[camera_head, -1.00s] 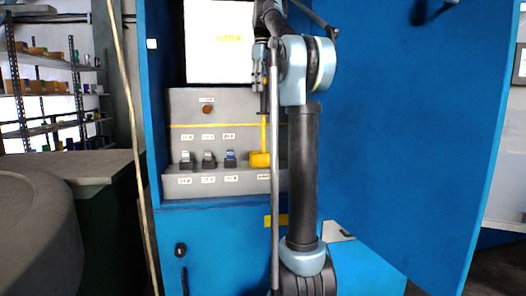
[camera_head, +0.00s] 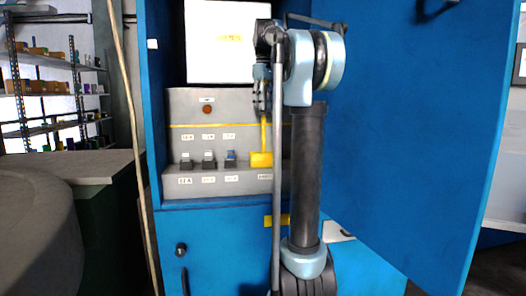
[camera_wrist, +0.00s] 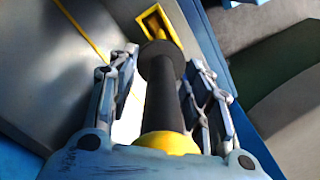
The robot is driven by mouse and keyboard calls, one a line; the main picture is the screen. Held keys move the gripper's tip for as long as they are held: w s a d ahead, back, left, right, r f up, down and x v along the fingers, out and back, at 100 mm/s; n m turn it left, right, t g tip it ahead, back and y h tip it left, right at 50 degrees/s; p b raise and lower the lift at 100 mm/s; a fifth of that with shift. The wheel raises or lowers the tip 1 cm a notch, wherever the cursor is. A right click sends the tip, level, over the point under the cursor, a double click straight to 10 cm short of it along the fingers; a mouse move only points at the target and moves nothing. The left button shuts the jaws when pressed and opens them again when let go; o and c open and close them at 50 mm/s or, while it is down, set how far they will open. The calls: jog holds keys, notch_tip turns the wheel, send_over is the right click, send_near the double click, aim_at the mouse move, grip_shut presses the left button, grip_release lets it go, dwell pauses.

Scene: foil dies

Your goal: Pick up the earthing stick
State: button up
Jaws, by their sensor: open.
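The earthing stick (camera_head: 264,133) stands upright, its thin yellow shaft in a yellow block-shaped holder (camera_head: 261,160) on the grey panel's ledge. In the wrist view its black handle (camera_wrist: 161,95) with a yellow end (camera_wrist: 168,143) lies between my fingers, and the holder's square yellow opening (camera_wrist: 160,27) is beyond. My gripper (camera_head: 262,104) points down over the stick's top, and it also shows in the wrist view (camera_wrist: 172,65). It is open, with one finger on each side of the handle. The handle is mostly hidden behind the gripper in the head view.
The grey panel (camera_head: 184,145) sits inside a blue cabinet with its open door (camera_head: 420,110) at the right. Several small switches (camera_head: 208,160) are left of the holder. A pale pole (camera_head: 130,120) stands at the cabinet's left edge, near a grey counter (camera_head: 85,165).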

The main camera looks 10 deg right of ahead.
grip_shut()
